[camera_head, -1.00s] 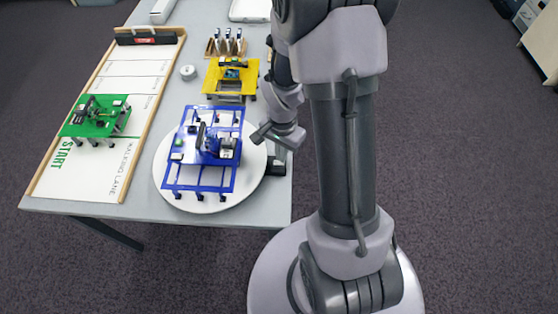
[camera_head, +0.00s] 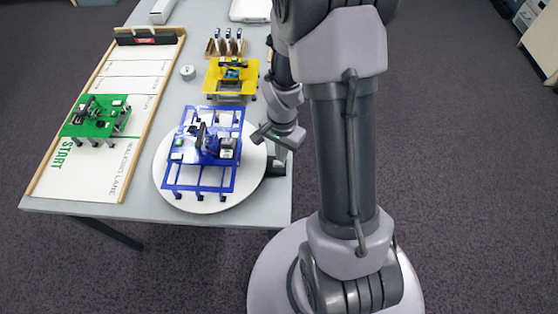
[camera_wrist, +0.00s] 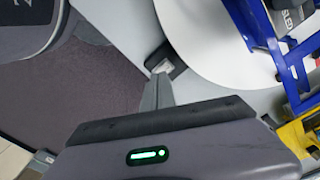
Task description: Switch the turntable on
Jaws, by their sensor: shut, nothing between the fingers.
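The turntable (camera_head: 254,163) is a white round disc at the table's near right corner, with a blue legged walker (camera_head: 208,150) standing on it. A small dark switch box (camera_head: 275,170) sits at the disc's right side, near the table edge. In the wrist view the box (camera_wrist: 178,57) shows a pale patch, partly hidden by my fingertips. My gripper (camera_head: 281,160) is shut and empty, with its fingers pointing down at the box. In the wrist view the fingertips (camera_wrist: 161,77) overlap the box's pale patch; I cannot tell whether they touch it.
A yellow walker (camera_head: 231,75) stands behind the turntable. A green walker (camera_head: 97,120) stands on the wood-edged walking lane (camera_head: 92,178) at left. A small round grey item (camera_head: 188,72) and a tool rack (camera_head: 226,46) are farther back.

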